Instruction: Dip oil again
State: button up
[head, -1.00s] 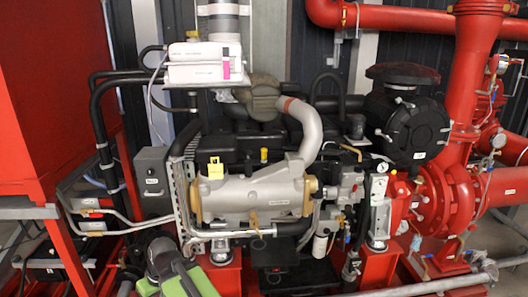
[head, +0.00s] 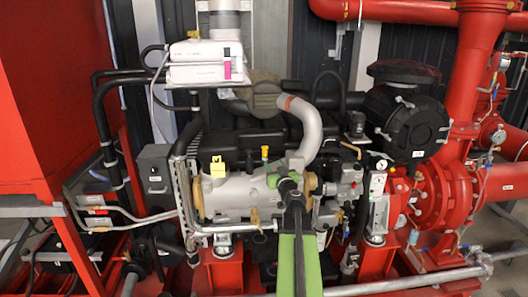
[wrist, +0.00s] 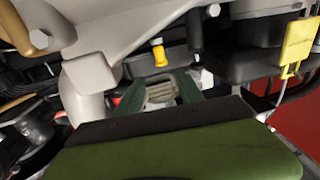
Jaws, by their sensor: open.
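The small yellow dipstick handle (head: 265,152) stands upright on the engine, above the beige cylinder (head: 235,195). It also shows in the wrist view (wrist: 159,53), ahead of the fingers and centred between them. My gripper (head: 281,169) is in front of the beige cylinder, just below and right of the handle in the head view. In the wrist view its two green fingers (wrist: 160,92) are spread apart with nothing held between them. The handle is apart from the fingers. The lower part of the stick is hidden.
A silver curved pipe (head: 308,125) rises close to the right of the handle. A black engine cover (head: 235,145) lies behind.

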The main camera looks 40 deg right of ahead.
aim_at(266, 151)
jog(key=x, duration=1.5)
jog(key=shift+w, duration=0.1)
grip_shut()
dwell(0.7)
